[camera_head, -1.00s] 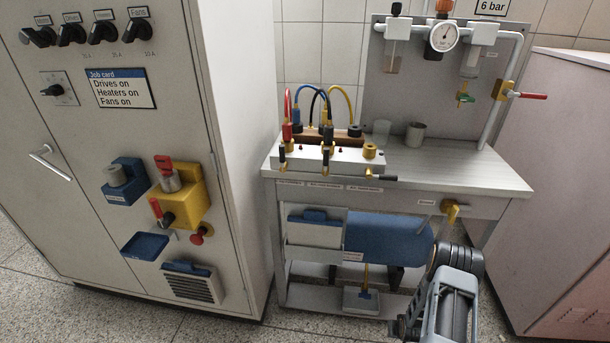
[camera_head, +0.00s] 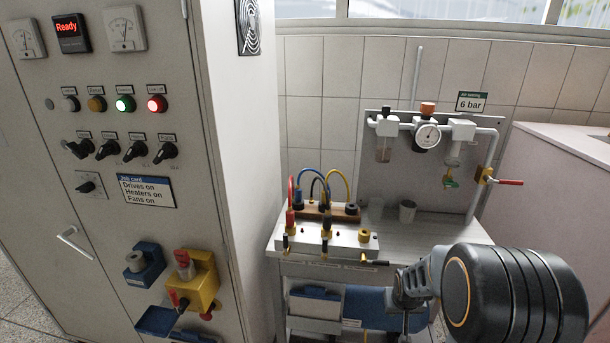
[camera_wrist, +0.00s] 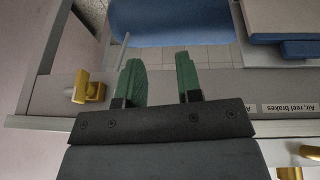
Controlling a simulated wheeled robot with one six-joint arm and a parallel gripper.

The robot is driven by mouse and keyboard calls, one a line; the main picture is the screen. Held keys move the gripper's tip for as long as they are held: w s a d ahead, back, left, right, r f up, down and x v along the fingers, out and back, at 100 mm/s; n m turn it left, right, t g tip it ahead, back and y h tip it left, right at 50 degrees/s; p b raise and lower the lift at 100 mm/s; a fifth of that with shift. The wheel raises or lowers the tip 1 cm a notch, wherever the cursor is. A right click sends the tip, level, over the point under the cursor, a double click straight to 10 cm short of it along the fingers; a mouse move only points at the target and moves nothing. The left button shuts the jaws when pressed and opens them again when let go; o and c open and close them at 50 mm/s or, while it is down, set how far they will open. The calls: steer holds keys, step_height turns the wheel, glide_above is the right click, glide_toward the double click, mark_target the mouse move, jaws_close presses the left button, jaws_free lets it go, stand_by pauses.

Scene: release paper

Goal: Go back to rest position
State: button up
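My gripper (camera_wrist: 160,60) shows in the wrist view, with two green fingers standing apart and nothing between them. It is in front of the workbench, with a yellow valve handle (camera_wrist: 88,88) to the left of the fingers and a blue roll (camera_wrist: 175,20) beyond them. In the head view my arm reaches in at the lower right, its large dark joint close to the camera. My gripper's fingers cannot be made out there. The arm hides the bench's right front and the yellow valve.
A gauge panel (camera_head: 372,142) stands behind. A pale cabinet (camera_head: 560,190) is at right.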

steer(key=s+a+r+p, duration=0.3)
steer(key=s+r+p, duration=0.1)
steer(key=r, duration=0.6)
steer(key=s+a+r+y+p, duration=0.1)
steer(key=s+a+r+p, duration=0.2)
steer(key=s+r, duration=0.4)
steer(key=s+a+r+n+p, duration=0.1)
steer(key=s+a+r+p, duration=0.2)
steer(key=r, duration=1)
steer(key=shift+s+a+p, duration=0.25)
steer(key=shift+s+p, duration=0.8)
steer(key=shift+s, duration=0.2)
